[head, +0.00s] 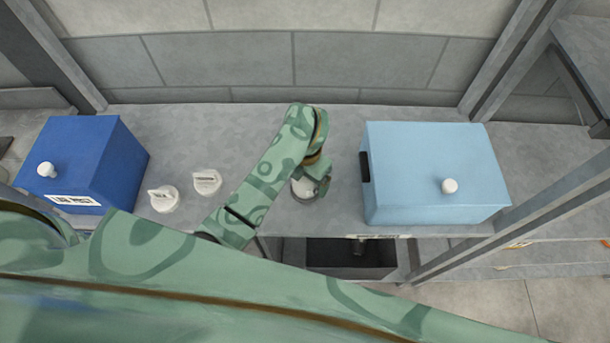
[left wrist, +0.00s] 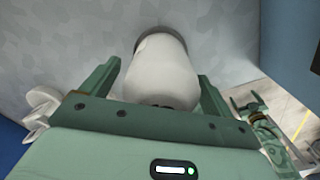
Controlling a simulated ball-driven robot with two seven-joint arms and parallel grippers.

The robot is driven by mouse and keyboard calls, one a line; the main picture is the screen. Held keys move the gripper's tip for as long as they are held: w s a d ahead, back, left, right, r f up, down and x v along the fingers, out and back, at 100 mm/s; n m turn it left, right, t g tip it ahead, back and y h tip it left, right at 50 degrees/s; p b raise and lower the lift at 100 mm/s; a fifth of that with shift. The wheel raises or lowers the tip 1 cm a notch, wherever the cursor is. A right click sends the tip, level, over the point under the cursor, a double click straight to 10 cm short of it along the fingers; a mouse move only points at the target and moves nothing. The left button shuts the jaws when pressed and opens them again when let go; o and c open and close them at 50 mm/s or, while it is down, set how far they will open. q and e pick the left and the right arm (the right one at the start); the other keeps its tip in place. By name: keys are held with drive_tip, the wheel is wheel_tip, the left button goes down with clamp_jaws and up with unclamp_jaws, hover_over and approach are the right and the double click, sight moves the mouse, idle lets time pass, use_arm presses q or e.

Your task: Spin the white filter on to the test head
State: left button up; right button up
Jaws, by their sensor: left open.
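The white filter (left wrist: 162,72) is a smooth rounded cylinder in the left wrist view. It stands between the two green fingers of my left gripper (head: 316,185), which is open with a gap visible beside it. The filter's far end meets a darker grey round rim (left wrist: 165,31); I cannot tell whether this is the test head. In the head view only a small pale part of the filter (head: 303,192) shows beneath the gripper, near the bench's front edge.
A dark blue box (head: 115,150) with a white knob stands at left, a light blue box (head: 420,150) at right. Two white caps (head: 164,198) (head: 206,181) lie between the blue box and my left arm. The grey bench (head: 220,130) is clear behind them.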

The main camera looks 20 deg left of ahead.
use_arm(q)
drive_tip(key=c, duration=1.3)
drive_tip(key=shift+o, duration=0.2)
drive_tip(key=shift+r+m+p, duration=0.2)
drive_tip(key=shift+m+p, duration=0.5)
drive_tip(key=shift+m, duration=0.4)
drive_tip(key=shift+a+m+p, duration=0.1)
drive_tip(key=shift+m+p, duration=0.4)
drive_tip(key=shift+m, duration=0.7)
drive_tip(key=shift+f+m, duration=0.2)
drive_tip(key=shift+m, duration=0.1)
drive_tip(key=shift+r+m+p, duration=0.15)
drive_tip(key=shift+m+p, duration=0.25)
drive_tip(key=shift+m, duration=0.2)
drive_tip(key=m+p, duration=0.1)
drive_tip(key=m, duration=0.1)
drive_tip(key=shift+w+m, duration=0.1)
drive_tip(key=shift+m, duration=0.2)
drive_tip(key=shift+f+m, duration=0.2)
drive_tip(key=shift+m, duration=0.5)
